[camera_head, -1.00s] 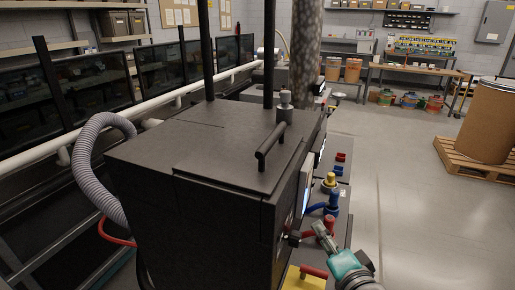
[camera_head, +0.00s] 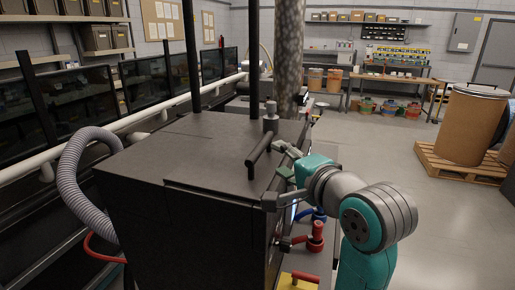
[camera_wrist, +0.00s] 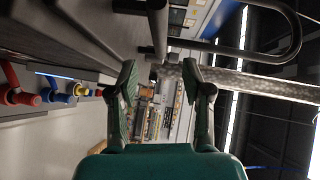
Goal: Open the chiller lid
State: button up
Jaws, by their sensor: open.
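The chiller is the large black box (camera_head: 190,235) in the head view. Its black lid (camera_head: 205,150) lies flat and shut on top. A black bar handle (camera_head: 262,149) stands on the lid near its right edge, with a grey knob-like fitting (camera_head: 270,118) at its far end. My gripper (camera_head: 281,160) is open just right of the handle, at about its height. In the wrist view, my open fingers (camera_wrist: 159,76) point toward a dark bar (camera_wrist: 157,28), apparently the handle, just beyond the fingertips. I cannot tell whether they touch it.
Red, blue and yellow valve fittings (camera_head: 315,236) stick out below my gripper on the chiller's right side. A grey corrugated hose (camera_head: 75,190) curves along its left. Dark posts (camera_head: 192,60) rise behind the lid. A brown drum on a pallet (camera_head: 445,166) stands right; the floor between is clear.

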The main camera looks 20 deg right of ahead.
aim_at(264, 149)
jog(key=w, duration=0.3)
jog(key=w+a+f, duration=0.1)
jog(key=w, duration=0.6)
jog(key=shift+a+f, duration=0.25)
grip_shut()
